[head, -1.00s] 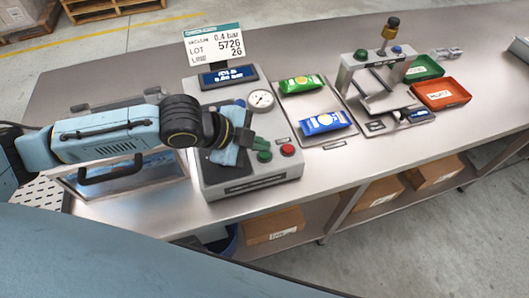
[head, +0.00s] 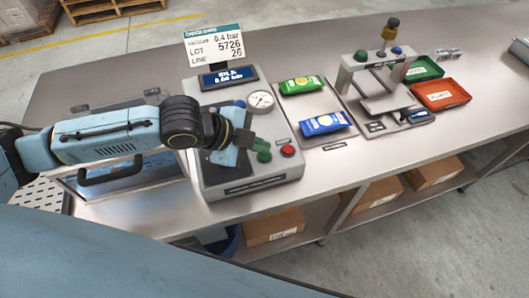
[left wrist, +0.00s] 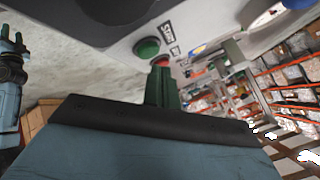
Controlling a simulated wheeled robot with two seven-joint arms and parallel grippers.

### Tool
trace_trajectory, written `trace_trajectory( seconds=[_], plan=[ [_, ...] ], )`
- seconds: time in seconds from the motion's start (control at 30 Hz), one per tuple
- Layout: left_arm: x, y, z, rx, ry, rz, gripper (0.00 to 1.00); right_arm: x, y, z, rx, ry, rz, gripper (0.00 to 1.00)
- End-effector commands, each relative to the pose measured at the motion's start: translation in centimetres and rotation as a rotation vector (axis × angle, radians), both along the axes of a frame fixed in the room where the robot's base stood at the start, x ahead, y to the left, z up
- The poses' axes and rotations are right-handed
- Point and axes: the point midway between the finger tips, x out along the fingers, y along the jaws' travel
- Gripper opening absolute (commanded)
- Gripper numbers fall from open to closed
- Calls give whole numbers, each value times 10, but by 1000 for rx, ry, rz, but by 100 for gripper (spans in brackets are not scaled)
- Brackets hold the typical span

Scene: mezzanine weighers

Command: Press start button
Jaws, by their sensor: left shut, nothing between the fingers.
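The grey machine (head: 215,183) on the bench has a green button (head: 264,156) and a red button (head: 288,151) on its front right corner. My left gripper (head: 261,146) is shut and empty, its green fingertips just behind and above the green button. In the left wrist view, the green button (left wrist: 146,48) stands clear of the shut fingers (left wrist: 162,72), and the red button (left wrist: 161,62) is partly hidden behind them. Contact with either button cannot be seen. My right gripper (left wrist: 12,42) shows small at the left edge of the left wrist view.
A round gauge (head: 261,100) and a sign display (head: 213,48) stand at the machine's back. To the right are a tray with a green packet (head: 301,85) and a blue packet (head: 324,123), a grey press frame (head: 349,72), and green (head: 424,68) and red (head: 441,96) trays.

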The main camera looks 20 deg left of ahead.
Motion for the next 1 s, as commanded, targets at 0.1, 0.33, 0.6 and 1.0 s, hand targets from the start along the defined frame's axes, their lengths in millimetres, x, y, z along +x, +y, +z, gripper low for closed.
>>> trace_trajectory(
  seconds=[0.1,0.33,0.6,1.0],
  plan=[
    [0,0,0,0,0,0,0,0,0,0,0,0,0,36],
    [0,0,0,0,0,0,0,0,0,0,0,0,0,36],
    [0,0,0,0,0,0,0,0,0,0,0,0,0,36],
    [0,0,-9,1,1,0,0,0,0,3,0,1,0,36]
  ],
)
